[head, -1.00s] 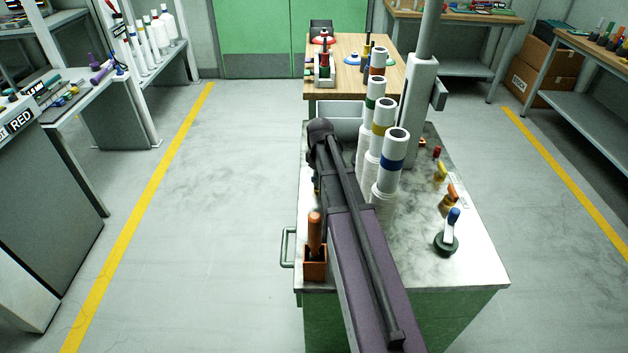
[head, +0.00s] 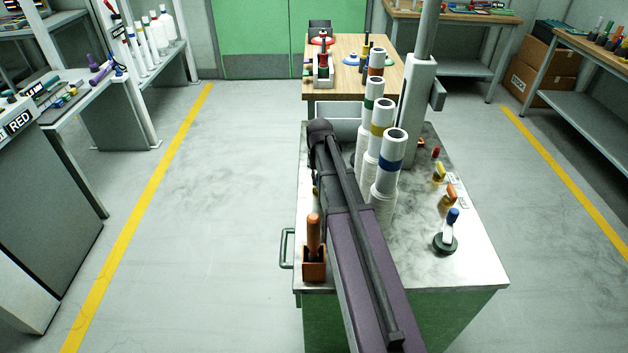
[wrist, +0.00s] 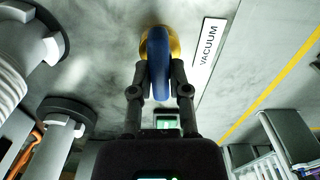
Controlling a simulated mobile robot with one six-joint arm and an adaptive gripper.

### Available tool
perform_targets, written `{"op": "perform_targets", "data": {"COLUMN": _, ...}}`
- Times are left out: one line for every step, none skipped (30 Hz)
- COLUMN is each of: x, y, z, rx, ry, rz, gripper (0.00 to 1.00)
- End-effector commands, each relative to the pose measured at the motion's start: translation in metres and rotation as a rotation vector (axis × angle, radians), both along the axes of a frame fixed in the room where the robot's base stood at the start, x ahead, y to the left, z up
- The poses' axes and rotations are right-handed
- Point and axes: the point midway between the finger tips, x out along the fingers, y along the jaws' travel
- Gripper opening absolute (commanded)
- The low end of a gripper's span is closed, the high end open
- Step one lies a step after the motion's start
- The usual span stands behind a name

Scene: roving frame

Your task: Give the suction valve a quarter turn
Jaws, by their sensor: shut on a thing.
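In the wrist view, the suction valve has a blue lever handle (wrist: 159,78) on a round brass-coloured body (wrist: 147,43). A white label reading VACUUM (wrist: 207,57) lies on the grey surface to its right. My gripper (wrist: 160,84) is shut on the blue handle, one dark finger on each side of it. The handle runs nearly up and down the picture, along the fingers. In the head view, my arm hides the gripper and the handle.
The metal worktop (head: 440,225) carries tall white spools (head: 385,175) close right of my arm. Several small coloured-handled fittings line its right side, including a blue-topped one (head: 448,235). An orange-handled tool stands in a holder (head: 314,265) left of my arm. The left floor is clear.

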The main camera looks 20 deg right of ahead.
Motion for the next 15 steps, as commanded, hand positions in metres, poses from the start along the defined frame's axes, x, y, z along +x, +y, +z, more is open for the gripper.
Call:
{"op": "perform_targets", "data": {"x": -0.0026, "y": 0.0, "z": -0.0005, "rx": 0.0, "ry": 0.005, "rz": -0.024, "gripper": 0.0}}
{"op": "perform_targets", "data": {"x": -0.0028, "y": 0.0002, "z": -0.0006, "rx": 0.0, "ry": 0.005, "rz": -0.038, "gripper": 0.0}}
{"op": "perform_targets", "data": {"x": -0.0028, "y": 0.0004, "z": -0.0006, "rx": 0.001, "ry": 0.005, "rz": -0.053, "gripper": 0.0}}
{"op": "perform_targets", "data": {"x": -0.003, "y": 0.0005, "z": -0.0006, "rx": 0.001, "ry": 0.006, "rz": -0.064, "gripper": 0.0}}
{"op": "perform_targets", "data": {"x": -0.003, "y": 0.0007, "z": -0.0006, "rx": 0.001, "ry": 0.006, "rz": -0.073, "gripper": 0.0}}
{"op": "perform_targets", "data": {"x": -0.0032, "y": 0.0009, "z": -0.0006, "rx": 0.001, "ry": 0.006, "rz": -0.082, "gripper": 0.0}}
{"op": "perform_targets", "data": {"x": -0.0032, "y": 0.001, "z": -0.0007, "rx": 0.002, "ry": 0.005, "rz": -0.089, "gripper": 0.0}}
{"op": "perform_targets", "data": {"x": -0.0033, "y": 0.0012, "z": -0.0007, "rx": 0.002, "ry": 0.006, "rz": -0.094, "gripper": 0.0}}
{"op": "perform_targets", "data": {"x": -0.0033, "y": 0.0014, "z": -0.0007, "rx": 0.002, "ry": 0.006, "rz": -0.1, "gripper": 0.0}}
{"op": "perform_targets", "data": {"x": -0.0035, "y": 0.0015, "z": -0.0007, "rx": 0.002, "ry": 0.006, "rz": -0.103, "gripper": 0.0}}
{"op": "perform_targets", "data": {"x": -0.0035, "y": 0.0016, "z": -0.0007, "rx": 0.003, "ry": 0.006, "rz": -0.104, "gripper": 0.0}}
{"op": "perform_targets", "data": {"x": -0.0036, "y": 0.0019, "z": -0.0007, "rx": 0.004, "ry": 0.007, "rz": -0.106, "gripper": 0.0}}
{"op": "perform_targets", "data": {"x": -0.0036, "y": 0.002, "z": -0.0007, "rx": 0.004, "ry": 0.007, "rz": -0.107, "gripper": 0.0}}
{"op": "perform_targets", "data": {"x": -0.0037, "y": 0.0021, "z": -0.0007, "rx": 0.004, "ry": 0.007, "rz": -0.107, "gripper": 0.0}}
{"op": "perform_targets", "data": {"x": -0.0037, "y": 0.0022, "z": -0.0007, "rx": 0.005, "ry": 0.007, "rz": -0.107, "gripper": 0.0}}
